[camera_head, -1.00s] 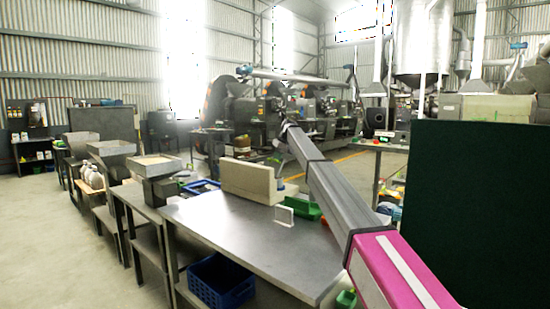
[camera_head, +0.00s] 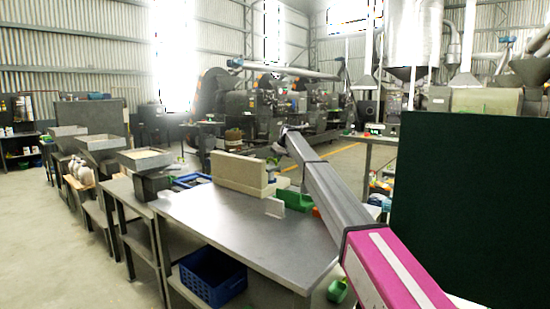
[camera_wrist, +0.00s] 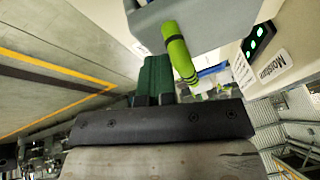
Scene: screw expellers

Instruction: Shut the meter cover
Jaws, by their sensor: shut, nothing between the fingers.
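In the wrist view, a pale meter housing (camera_wrist: 288,50) with a "Moisture" label and green lights stands at the upper right. A grey panel (camera_wrist: 205,22) with a lime-green rounded bar (camera_wrist: 178,50), which looks like the meter cover and its handle, reaches across the top beside the housing. Its exact opening angle is hard to tell. My gripper (camera_wrist: 153,99) is shut and empty, below and left of the green bar in the picture. Contact with the bar cannot be made out. The head view shows my arm reaching forward, with its end small and unclear.
A grey bench (camera_head: 240,225) with a beige block wall (camera_head: 238,172) and a green bin (camera_head: 295,200) stands front centre. A blue crate (camera_head: 212,278) is below it. A dark green panel (camera_head: 450,200) blocks the right. Open floor (camera_head: 60,250) lies at left.

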